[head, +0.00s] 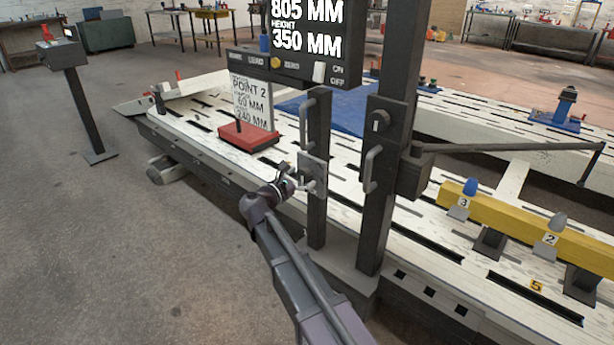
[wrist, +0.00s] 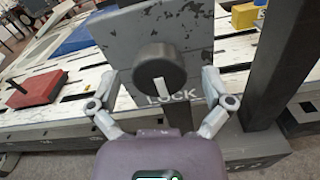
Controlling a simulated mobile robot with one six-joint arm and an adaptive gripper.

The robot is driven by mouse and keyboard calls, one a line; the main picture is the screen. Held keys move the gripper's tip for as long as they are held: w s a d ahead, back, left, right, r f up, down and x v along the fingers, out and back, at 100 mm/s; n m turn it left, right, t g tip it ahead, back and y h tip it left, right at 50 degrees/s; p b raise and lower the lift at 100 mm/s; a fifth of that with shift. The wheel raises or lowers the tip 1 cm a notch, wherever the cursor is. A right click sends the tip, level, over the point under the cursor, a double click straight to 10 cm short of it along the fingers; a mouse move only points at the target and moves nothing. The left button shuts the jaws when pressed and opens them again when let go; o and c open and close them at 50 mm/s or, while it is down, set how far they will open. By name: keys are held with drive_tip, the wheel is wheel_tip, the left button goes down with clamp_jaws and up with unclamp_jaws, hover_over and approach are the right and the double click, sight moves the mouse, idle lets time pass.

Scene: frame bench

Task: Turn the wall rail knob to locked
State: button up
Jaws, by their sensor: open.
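A dark round knob (wrist: 160,68) sits on a worn grey plate (wrist: 115,42) in the wrist view. A white pointer mark on the knob points down, towards lettering that reads LOCK (wrist: 170,99), partly covered by the knob and mark. My gripper (wrist: 158,92) is open, with one finger left and one right of the knob; I cannot tell whether they touch it. In the head view my gripper (head: 293,180) is in front of the plate (head: 315,172) on a short dark post (head: 317,220); the knob is hard to make out there.
A taller dark post (head: 376,220) with handles stands just right. A display box (head: 300,70) hangs above. Behind is a slotted white bench (head: 200,125) with a red block (head: 248,138). A yellow beam (head: 505,218) lies to the right.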

drive_tip(key=shift+w+d, duration=0.35)
drive_tip(key=shift+w, duration=0.05)
drive_tip(key=c, duration=1.1)
drive_tip(key=shift+d, duration=0.2)
drive_tip(key=shift+c, duration=0.2)
drive_tip(key=shift+a, duration=0.1)
